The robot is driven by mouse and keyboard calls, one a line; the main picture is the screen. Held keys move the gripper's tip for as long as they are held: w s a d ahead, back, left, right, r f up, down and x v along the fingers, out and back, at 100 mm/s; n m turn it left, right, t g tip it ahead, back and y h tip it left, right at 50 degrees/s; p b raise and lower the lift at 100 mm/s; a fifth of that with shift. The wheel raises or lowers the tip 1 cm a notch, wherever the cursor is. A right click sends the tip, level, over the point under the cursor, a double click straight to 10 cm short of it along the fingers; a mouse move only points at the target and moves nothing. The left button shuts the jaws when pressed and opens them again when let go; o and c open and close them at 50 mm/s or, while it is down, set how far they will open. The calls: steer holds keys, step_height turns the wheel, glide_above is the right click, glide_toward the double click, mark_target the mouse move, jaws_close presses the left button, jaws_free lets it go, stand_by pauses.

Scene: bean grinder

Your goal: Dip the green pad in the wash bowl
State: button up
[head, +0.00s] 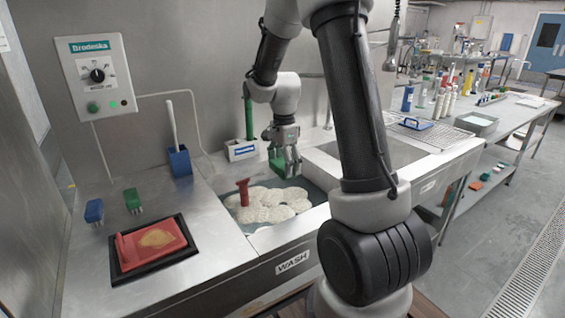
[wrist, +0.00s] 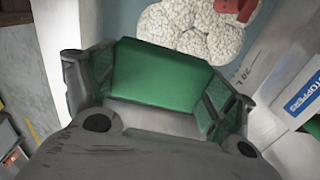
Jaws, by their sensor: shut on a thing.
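My gripper (head: 288,165) is shut on the green pad (head: 275,162) and points down over the back part of the wash bowl (head: 312,190). In the wrist view the green pad (wrist: 160,75) sits between both fingers. The bowl is a sunken basin labelled WASH, with blue-grey water and patches of white foam (head: 268,205). The foam also shows past the pad in the wrist view (wrist: 185,28). The pad appears above the water; its lower edge is partly hidden by the fingers, so I cannot tell the exact gap.
A red handled piece (head: 243,192) stands in the foam. A red pad (head: 152,240) lies on a black tray at left, near a blue holder (head: 180,161). A second basin (head: 385,155) lies right.

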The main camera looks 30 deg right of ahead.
step_height(320, 180, down, 18)
steer(key=shift+r, duration=0.2)
stand_by(0.7)
steer(key=shift+w, duration=0.1)
stand_by(0.4)
steer(key=shift+r, duration=8.45)
